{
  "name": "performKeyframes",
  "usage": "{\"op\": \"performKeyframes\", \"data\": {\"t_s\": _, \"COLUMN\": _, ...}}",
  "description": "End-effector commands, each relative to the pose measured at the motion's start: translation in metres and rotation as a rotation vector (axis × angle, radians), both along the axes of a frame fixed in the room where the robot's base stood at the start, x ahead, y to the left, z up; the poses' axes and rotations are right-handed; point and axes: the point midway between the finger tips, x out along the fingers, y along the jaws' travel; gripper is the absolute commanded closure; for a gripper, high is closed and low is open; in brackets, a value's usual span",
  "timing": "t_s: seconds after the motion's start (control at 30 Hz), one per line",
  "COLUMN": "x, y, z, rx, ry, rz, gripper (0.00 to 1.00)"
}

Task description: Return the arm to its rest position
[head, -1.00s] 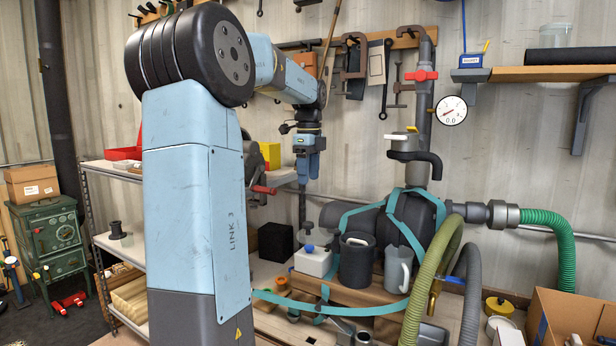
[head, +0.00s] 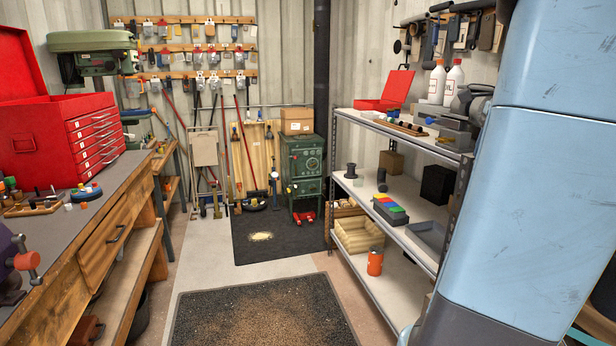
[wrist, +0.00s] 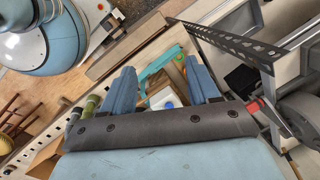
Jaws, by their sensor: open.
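My arm fills the right side of the head view as a large light-blue link. The gripper end is outside that view. In the wrist view my gripper (wrist: 160,66) shows two blue fingers spread apart with nothing between them. Beyond the fingers and below them, a white container with a blue cap (wrist: 167,101) and a teal strap (wrist: 160,66) show. They look apart from the fingers.
A metal shelf rack (head: 385,205) stands beside my arm, holding white bottles (head: 437,82) and bins. A wooden workbench (head: 100,245) with a red tool chest (head: 55,140) is at the left. The aisle floor (head: 200,268) between is clear, with dark mats (head: 262,310).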

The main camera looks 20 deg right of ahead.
Motion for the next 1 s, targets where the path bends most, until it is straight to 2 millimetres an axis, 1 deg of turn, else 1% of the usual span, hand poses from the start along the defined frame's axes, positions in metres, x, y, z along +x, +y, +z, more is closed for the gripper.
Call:
{"op": "performKeyframes", "data": {"t_s": 0.03, "x": 0.008, "y": 0.026, "z": -0.001, "rx": -0.021, "ry": -0.022, "rz": 0.119, "gripper": 0.4}}
{"op": "performKeyframes", "data": {"t_s": 0.07, "x": 0.012, "y": 0.041, "z": -0.001, "rx": -0.036, "ry": -0.033, "rz": 0.19, "gripper": 0.4}}
{"op": "performKeyframes", "data": {"t_s": 0.1, "x": 0.017, "y": 0.059, "z": -0.003, "rx": -0.057, "ry": -0.048, "rz": 0.284, "gripper": 0.4}}
{"op": "performKeyframes", "data": {"t_s": 0.17, "x": 0.022, "y": 0.088, "z": -0.005, "rx": -0.091, "ry": -0.069, "rz": 0.426, "gripper": 0.4}}
{"op": "performKeyframes", "data": {"t_s": 0.2, "x": 0.024, "y": 0.107, "z": -0.007, "rx": -0.115, "ry": -0.082, "rz": 0.52, "gripper": 0.4}}
{"op": "performKeyframes", "data": {"t_s": 0.27, "x": 0.026, "y": 0.136, "z": -0.01, "rx": -0.156, "ry": -0.101, "rz": 0.661, "gripper": 0.4}}
{"op": "performKeyframes", "data": {"t_s": 0.3, "x": 0.026, "y": 0.154, "z": -0.012, "rx": -0.183, "ry": -0.113, "rz": 0.754, "gripper": 0.4}}
{"op": "performKeyframes", "data": {"t_s": 0.37, "x": 0.024, "y": 0.182, "z": -0.016, "rx": -0.228, "ry": -0.13, "rz": 0.893, "gripper": 0.4}}
{"op": "performKeyframes", "data": {"t_s": 0.4, "x": 0.022, "y": 0.2, "z": -0.019, "rx": -0.26, "ry": -0.142, "rz": 0.986, "gripper": 0.4}}
{"op": "performKeyframes", "data": {"t_s": 0.47, "x": 0.018, "y": 0.227, "z": -0.024, "rx": -0.31, "ry": -0.156, "rz": 1.123, "gripper": 0.4}}
{"op": "performKeyframes", "data": {"t_s": 0.5, "x": 0.014, "y": 0.244, "z": -0.028, "rx": -0.345, "ry": -0.164, "rz": 1.215, "gripper": 0.4}}
{"op": "performKeyframes", "data": {"t_s": 0.57, "x": 0.006, "y": 0.268, "z": -0.034, "rx": -0.401, "ry": -0.175, "rz": 1.35, "gripper": 0.4}}
{"op": "performKeyframes", "data": {"t_s": 0.6, "x": 0.001, "y": 0.284, "z": -0.039, "rx": -0.439, "ry": -0.181, "rz": 1.439, "gripper": 0.4}}
{"op": "performKeyframes", "data": {"t_s": 0.7, "x": -0.014, "y": 0.317, "z": -0.051, "rx": -0.533, "ry": -0.192, "rz": 1.636, "gripper": 0.4}}
{"op": "performKeyframes", "data": {"t_s": 0.8, "x": -0.026, "y": 0.339, "z": -0.062, "rx": -0.611, "ry": -0.196, "rz": 1.788, "gripper": 0.4}}
{"op": "performKeyframes", "data": {"t_s": 0.9, "x": -0.035, "y": 0.352, "z": -0.07, "rx": -0.666, "ry": -0.194, "rz": 1.888, "gripper": 0.4}}
{"op": "performKeyframes", "data": {"t_s": 1.0, "x": -0.039, "y": 0.358, "z": -0.073, "rx": -0.695, "ry": -0.192, "rz": 1.937, "gripper": 0.4}}
